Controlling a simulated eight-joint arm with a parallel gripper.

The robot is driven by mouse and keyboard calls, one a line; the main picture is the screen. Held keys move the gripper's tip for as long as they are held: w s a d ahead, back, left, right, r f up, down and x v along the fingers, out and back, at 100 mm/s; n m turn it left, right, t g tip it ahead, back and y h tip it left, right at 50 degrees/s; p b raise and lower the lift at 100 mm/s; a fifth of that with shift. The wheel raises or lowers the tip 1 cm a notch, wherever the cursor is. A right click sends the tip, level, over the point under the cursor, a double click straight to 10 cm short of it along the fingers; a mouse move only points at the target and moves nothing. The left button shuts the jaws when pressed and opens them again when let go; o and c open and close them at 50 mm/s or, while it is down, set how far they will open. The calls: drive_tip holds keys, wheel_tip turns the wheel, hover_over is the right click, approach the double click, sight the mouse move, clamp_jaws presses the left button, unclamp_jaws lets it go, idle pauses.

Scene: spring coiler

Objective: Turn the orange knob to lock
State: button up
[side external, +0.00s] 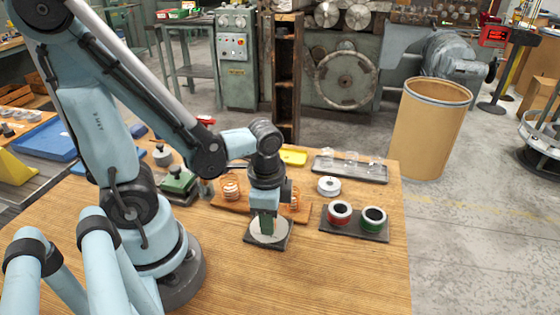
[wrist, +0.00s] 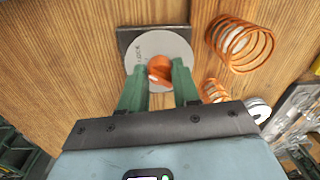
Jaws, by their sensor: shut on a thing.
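The orange knob (wrist: 159,70) sits on a pale round dial (wrist: 170,41) with the word LOCK on its left side. The dial lies on a dark square plate (wrist: 124,36), which also shows on the table in the side external view (side external: 283,244). My gripper (wrist: 161,69) points down over the dial, its two green fingers on either side of the knob and shut on it. In the side external view my gripper (side external: 267,229) hides the knob. Which way the knob points is hard to tell.
Orange coil springs (side external: 231,188) stand on a board behind my gripper. To the right are a white spool (side external: 328,186) and a dark tray (side external: 354,229) with a red and a green spool. A tray of clear items (side external: 350,171) lies behind. The front table is clear.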

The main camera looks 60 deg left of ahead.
idle(0.3)
drive_tip(key=o, duration=1)
drive_tip(key=shift+o, duration=0.2)
wheel_tip(320, 180, up, 12)
drive_tip(key=shift+s+d, duration=0.2)
drive_tip(key=shift+d, duration=0.05)
idle(0.4)
drive_tip(key=w+n+t, duration=0.6)
drive_tip(key=w+n, duration=0.1)
drive_tip(key=shift+a+t, duration=0.3)
drive_tip(key=shift+a, duration=0.1)
